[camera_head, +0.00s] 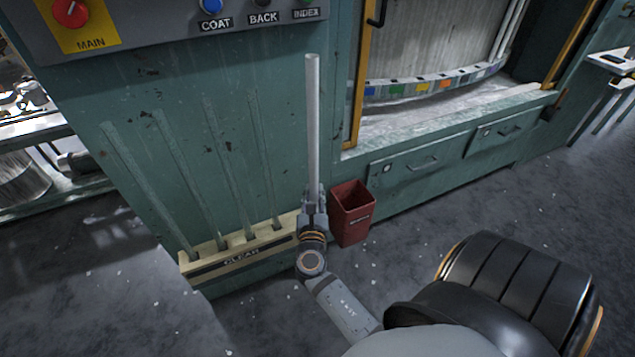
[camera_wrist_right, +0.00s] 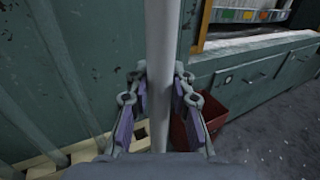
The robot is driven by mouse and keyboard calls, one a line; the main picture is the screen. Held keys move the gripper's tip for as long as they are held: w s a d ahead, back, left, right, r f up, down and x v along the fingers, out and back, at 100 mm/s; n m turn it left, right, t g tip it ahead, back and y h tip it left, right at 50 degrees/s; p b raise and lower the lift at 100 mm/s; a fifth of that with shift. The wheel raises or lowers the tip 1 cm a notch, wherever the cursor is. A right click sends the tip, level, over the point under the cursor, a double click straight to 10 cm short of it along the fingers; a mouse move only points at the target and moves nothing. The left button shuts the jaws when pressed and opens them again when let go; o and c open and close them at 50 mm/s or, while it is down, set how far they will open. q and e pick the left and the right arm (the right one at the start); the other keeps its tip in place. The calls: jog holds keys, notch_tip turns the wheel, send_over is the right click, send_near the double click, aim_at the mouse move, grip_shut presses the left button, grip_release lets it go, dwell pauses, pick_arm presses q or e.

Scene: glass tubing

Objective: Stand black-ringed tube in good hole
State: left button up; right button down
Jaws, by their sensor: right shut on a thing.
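My right gripper (camera_head: 313,198) is shut on a pale grey tube (camera_head: 313,110), which stands nearly upright above it in the head view. In the right wrist view the tube (camera_wrist_right: 162,60) runs between the two fingers of the gripper (camera_wrist_right: 159,100). I cannot make out a black ring on it, and its lower end is hidden by the gripper. A cream rack (camera_head: 235,257) stands low against the green cabinet, left of the gripper, its label hard to read. No hole marked good can be made out. My left gripper is not in view.
Several thin greenish tubes (camera_head: 228,160) lean against the cabinet (camera_head: 115,80) with their feet in the rack. A red bin (camera_head: 351,213) stands just right of the gripper. Drawers (camera_head: 418,162) lie farther right, with open floor (camera_head: 510,195) before them.

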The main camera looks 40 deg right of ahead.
jog(key=shift+w+d, duration=1.3)
jog(key=shift+w, duration=4.1)
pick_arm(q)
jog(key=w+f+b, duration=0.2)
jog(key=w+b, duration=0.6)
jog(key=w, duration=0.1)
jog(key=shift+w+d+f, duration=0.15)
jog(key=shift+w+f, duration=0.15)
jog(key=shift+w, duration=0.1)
pick_arm(e)
notch_tip(320, 180, down, 9)
jog(key=c, duration=1.1)
grip_release()
